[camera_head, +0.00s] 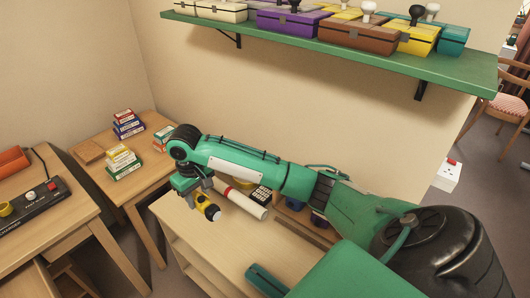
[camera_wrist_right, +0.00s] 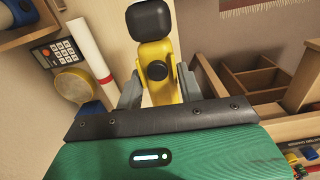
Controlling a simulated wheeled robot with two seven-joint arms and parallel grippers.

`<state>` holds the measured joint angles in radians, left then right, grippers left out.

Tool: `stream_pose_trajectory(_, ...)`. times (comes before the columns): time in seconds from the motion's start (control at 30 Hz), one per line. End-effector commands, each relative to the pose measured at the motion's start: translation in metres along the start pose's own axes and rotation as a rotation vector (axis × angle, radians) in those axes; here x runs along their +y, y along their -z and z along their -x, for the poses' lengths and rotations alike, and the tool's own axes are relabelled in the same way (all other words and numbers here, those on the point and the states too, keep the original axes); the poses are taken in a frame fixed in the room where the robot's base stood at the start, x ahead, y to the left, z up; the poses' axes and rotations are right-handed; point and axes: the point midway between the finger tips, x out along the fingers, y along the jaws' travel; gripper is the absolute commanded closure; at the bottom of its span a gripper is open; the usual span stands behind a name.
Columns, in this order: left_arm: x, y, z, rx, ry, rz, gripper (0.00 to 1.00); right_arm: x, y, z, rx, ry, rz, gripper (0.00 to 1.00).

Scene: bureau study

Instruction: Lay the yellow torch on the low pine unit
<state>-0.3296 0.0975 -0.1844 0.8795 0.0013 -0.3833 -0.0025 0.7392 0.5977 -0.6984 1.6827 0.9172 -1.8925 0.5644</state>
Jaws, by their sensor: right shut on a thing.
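The yellow torch (camera_head: 207,206), with black parts, is held in my right gripper (camera_head: 197,190) at the left end of the low pine unit (camera_head: 232,245). In the right wrist view the torch (camera_wrist_right: 155,52) sits between the two grey fingers (camera_wrist_right: 157,90), its black end pointing away from the palm. The pine top is below the torch; I cannot tell whether they touch. My right arm hides part of the unit's top. My left gripper is not in view.
On the unit lie a white roll with a red band (camera_head: 240,197) and a dark calculator (camera_head: 260,194), close to the torch. The front part of the top is bare. A side table (camera_head: 145,178) with stacked small boxes stands left. A green shelf (camera_head: 330,48) holds several cases.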

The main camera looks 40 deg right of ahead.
Motion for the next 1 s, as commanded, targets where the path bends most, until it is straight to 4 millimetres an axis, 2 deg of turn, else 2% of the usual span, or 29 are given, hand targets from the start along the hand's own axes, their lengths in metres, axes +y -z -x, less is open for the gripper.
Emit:
stream_pose_trajectory(0.1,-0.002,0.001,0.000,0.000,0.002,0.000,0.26,0.010,0.013,-0.009,0.000,0.002,0.016,0.90)
stream_pose_trajectory(0.2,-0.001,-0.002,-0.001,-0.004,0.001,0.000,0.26,0.016,0.018,-0.013,0.001,0.001,0.026,0.90)
stream_pose_trajectory(0.33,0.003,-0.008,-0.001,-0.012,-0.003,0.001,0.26,0.017,0.020,-0.018,0.002,0.000,0.032,0.90)
stream_pose_trajectory(0.43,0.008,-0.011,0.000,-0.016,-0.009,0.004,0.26,0.017,0.019,-0.031,-0.002,0.000,0.031,0.90)
stream_pose_trajectory(0.8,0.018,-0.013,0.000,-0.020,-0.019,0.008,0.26,0.018,0.019,-0.128,-0.002,-0.001,0.030,0.90)
stream_pose_trajectory(1.0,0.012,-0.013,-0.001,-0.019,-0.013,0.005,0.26,0.017,0.019,-0.164,0.001,-0.001,0.031,0.90)
